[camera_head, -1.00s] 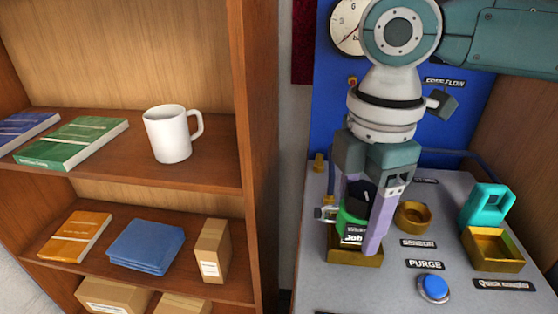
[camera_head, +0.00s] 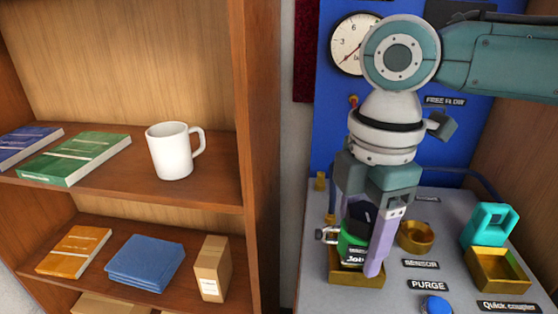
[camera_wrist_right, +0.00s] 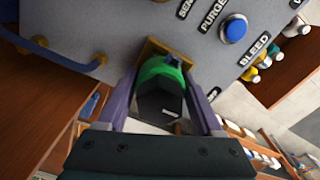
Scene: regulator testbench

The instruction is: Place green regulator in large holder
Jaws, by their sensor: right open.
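The green regulator (camera_head: 352,246), with a black top and a small metal side fitting, stands in the large brass holder (camera_head: 343,277) at the front left of the grey bench. In the right wrist view the regulator (camera_wrist_right: 160,72) shows between the fingers, with the holder's rim (camera_wrist_right: 150,50) behind it. My right gripper (camera_head: 355,262) points down over the regulator, one finger on each side. It is open, and its fingers partly hide the regulator. I cannot tell whether the regulator is fully seated. My left gripper is not in view.
A round brass cup (camera_head: 416,236) stands right of the holder. A square brass holder (camera_head: 497,268) and a teal block (camera_head: 489,225) are at the right. A blue button (camera_head: 436,306) is at the front. A wooden shelf (camera_head: 262,150) borders the bench on the left.

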